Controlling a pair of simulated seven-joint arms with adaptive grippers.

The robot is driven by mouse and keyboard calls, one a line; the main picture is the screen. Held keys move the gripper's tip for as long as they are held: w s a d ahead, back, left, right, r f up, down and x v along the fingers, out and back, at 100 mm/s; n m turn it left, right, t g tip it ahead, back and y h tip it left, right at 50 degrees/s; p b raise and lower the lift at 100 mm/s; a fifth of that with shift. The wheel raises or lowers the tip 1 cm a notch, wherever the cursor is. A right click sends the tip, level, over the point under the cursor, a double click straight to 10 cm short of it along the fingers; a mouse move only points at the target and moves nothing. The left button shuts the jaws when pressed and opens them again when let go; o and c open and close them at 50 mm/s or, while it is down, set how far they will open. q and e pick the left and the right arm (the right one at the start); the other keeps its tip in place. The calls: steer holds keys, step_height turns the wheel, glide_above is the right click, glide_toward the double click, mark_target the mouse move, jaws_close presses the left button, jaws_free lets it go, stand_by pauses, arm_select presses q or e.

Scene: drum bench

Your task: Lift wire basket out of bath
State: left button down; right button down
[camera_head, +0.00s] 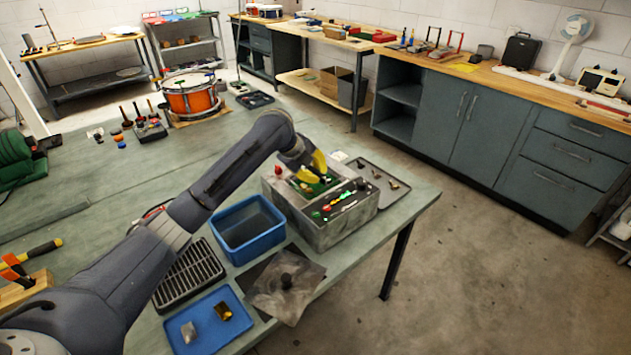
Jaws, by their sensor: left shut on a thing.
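The bath (345,223) is a grey box with lit controls on its front panel, standing near the right end of the green bench. Its opening shows green inside. My left gripper (318,178) has yellow fingers and reaches down at this opening from the left. It is shut on the wire basket, which is small, mostly hidden by the fingers and hard to make out. I cannot tell how high the basket sits in the opening. My right gripper is not in view.
An empty blue bin (247,253) stands left of the bath. A lid with a dark knob (283,302), a black rack (183,281) and a blue tray (208,341) with two small parts lie nearer. A dark tray (397,197) with small parts lies behind the bath.

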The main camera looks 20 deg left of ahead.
mark_target(315, 170)
arm_select(q)
step_height(315, 170, up, 16)
steer(key=shift+f, duration=0.25)
stand_by(0.6)
